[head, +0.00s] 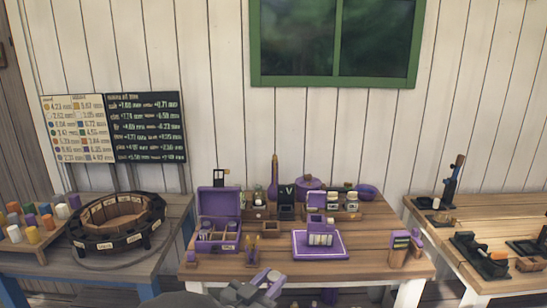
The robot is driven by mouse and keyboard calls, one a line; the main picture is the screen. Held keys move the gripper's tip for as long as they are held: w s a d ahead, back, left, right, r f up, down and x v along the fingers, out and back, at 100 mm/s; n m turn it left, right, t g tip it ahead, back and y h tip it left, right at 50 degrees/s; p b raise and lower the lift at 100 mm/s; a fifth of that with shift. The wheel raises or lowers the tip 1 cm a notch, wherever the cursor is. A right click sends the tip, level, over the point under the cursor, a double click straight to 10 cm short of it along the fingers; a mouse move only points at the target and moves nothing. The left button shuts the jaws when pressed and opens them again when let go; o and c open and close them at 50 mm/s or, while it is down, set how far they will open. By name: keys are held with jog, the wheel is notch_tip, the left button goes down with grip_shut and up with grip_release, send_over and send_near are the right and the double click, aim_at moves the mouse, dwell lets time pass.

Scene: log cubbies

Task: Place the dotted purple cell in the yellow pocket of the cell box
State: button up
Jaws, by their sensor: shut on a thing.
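My gripper (262,284) is at the bottom of the head view, in front of the table's front edge. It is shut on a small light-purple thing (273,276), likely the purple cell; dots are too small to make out. An open purple box (219,203) with its lid up stands at the left of the middle table, with divided compartments inside. It looks like the cell box, but I cannot tell which pocket is yellow. My gripper is in front of the box and to its right, apart from it.
A purple tray (336,252) holding a purple stand with pale cylinders lies to the right of the box. A purple-and-wood holder (400,247) is at the right. Jars and bottles line the back. A dark ring (120,243) is on the left table.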

jog(key=w+d+f+n+t+y+p, duration=0.1)
jog(key=w+d+f+n+y, duration=0.1)
jog(key=d+f, duration=0.3)
jog(key=w+d+f+n+t+y+p, duration=0.1)
jog(key=d+f+y, duration=0.3)
jog(key=f, duration=0.8)
jog(key=w+d+f+n+t+y+p, duration=0.1)
jog(key=w+d+f+n+y, duration=0.2)
jog(key=d+f, duration=0.4)
notch_tip(320, 180, down, 2)
jog(key=shift+f+n+y, duration=0.25)
jog(key=shift+n+y, duration=0.15)
jog(key=shift+y, duration=0.1)
jog(key=shift+s+f, duration=0.1)
jog(key=shift+s, duration=0.05)
jog(key=s+f, duration=0.4)
jog(key=f, duration=0.1)
jog(key=shift+f, duration=0.15)
jog(key=shift+s, duration=0.1)
dwell(0.9)
